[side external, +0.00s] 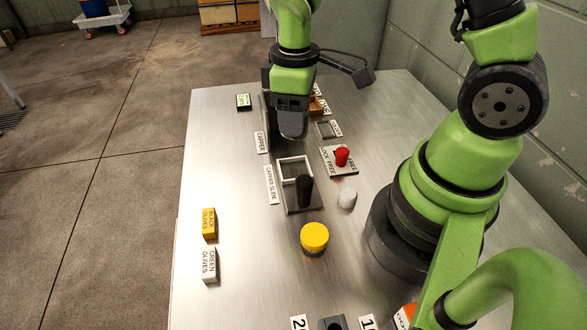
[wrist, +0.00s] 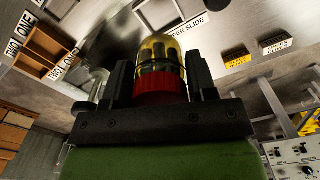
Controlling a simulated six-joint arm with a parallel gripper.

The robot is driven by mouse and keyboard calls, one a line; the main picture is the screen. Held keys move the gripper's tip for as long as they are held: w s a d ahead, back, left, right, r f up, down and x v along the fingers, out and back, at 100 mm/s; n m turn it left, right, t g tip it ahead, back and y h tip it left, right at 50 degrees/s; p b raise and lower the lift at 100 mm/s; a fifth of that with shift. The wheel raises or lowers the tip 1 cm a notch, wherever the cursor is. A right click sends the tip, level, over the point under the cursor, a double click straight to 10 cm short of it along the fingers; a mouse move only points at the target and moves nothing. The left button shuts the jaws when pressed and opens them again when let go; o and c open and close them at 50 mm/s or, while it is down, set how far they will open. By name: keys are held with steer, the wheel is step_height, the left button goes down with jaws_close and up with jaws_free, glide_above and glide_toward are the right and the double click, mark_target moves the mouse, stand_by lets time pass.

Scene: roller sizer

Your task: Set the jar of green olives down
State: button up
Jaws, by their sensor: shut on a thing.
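My gripper (wrist: 160,80) is shut on a jar with a red lid (wrist: 160,88), which shows in the wrist view between the two dark fingers. The jar's body (wrist: 158,50) is clear and yellowish, with dark contents that I cannot identify. In the side external view my gripper (side external: 291,128) hangs over the far part of the metal table beside the capper, and the jar is hidden there. A white block (side external: 209,264) reading GREEN OLIVES stands near the table's left edge. It also shows in the wrist view (wrist: 278,44).
A yellow BLACK OLIVES block (side external: 208,223) stands behind the white one. The white-framed capper slide (side external: 295,170), a dark upright handle (side external: 305,190), a red knob (side external: 342,156), a white rounded piece (side external: 347,198) and a yellow-topped round thing (side external: 314,237) occupy the middle. The table's left strip is mostly clear.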

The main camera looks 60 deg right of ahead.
steer(key=shift+f, duration=4.8)
steer(key=shift+f, duration=0.15)
steer(key=o, duration=1)
